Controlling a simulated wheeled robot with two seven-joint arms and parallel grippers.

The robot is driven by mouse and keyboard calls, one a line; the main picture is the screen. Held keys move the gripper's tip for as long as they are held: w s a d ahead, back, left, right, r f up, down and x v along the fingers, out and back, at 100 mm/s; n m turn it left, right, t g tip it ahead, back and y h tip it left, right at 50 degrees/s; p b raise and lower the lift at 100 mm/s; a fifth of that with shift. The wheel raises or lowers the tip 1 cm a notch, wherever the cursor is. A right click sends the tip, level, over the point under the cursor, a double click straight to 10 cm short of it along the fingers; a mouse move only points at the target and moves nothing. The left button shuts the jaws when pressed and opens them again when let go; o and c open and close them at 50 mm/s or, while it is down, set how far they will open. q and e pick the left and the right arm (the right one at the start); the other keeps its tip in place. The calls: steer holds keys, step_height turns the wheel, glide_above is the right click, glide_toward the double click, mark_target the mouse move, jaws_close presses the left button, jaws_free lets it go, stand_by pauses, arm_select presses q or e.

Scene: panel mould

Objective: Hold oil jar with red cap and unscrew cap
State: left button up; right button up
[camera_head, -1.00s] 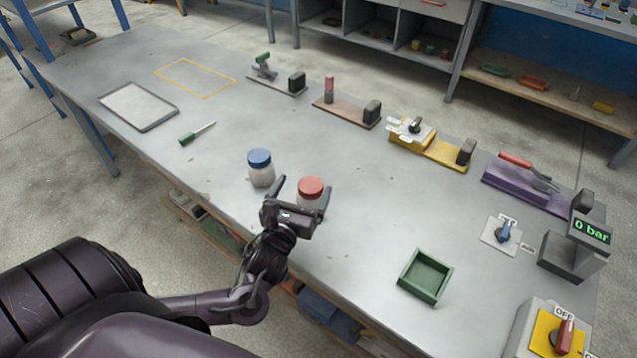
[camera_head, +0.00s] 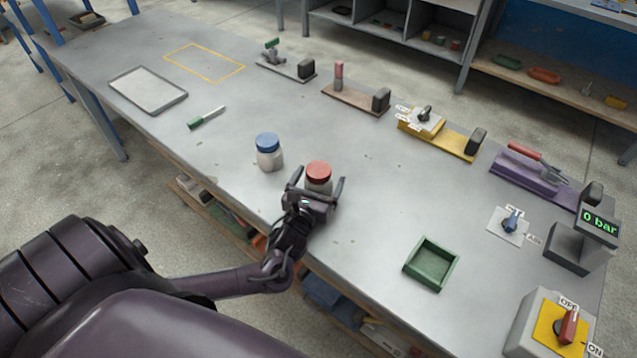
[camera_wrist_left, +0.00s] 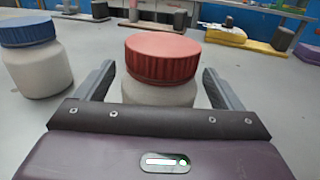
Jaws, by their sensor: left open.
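The jar with the red cap (camera_head: 318,171) stands upright near the table's front edge, its cap on. In the left wrist view the red cap (camera_wrist_left: 162,58) sits on a whitish body (camera_wrist_left: 158,94), centred between my fingers. My left gripper (camera_head: 317,182) is open, with one finger on each side of the jar and visible gaps to both; the jar's lower part is hidden by the gripper. A similar jar with a blue cap (camera_head: 268,152) stands to its left and also shows in the left wrist view (camera_wrist_left: 36,62). My right gripper is not in view.
A green tray (camera_head: 432,264) lies to the right. A screwdriver (camera_head: 206,117) and a framed panel (camera_head: 148,90) lie to the left. Several tool stands line the back edge, with a gauge (camera_head: 598,226) and switch box (camera_head: 556,325) at right. The table's middle is clear.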

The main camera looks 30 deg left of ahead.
arm_select(q)
steer(key=shift+x, duration=0.8)
steer(key=shift+c, duration=0.2)
steer(key=c, duration=1.1)
steer(key=shift+r, duration=0.1)
steer(key=shift+c, duration=0.2)
step_height(320, 180, up, 20)
steer(key=shift+p, duration=0.35)
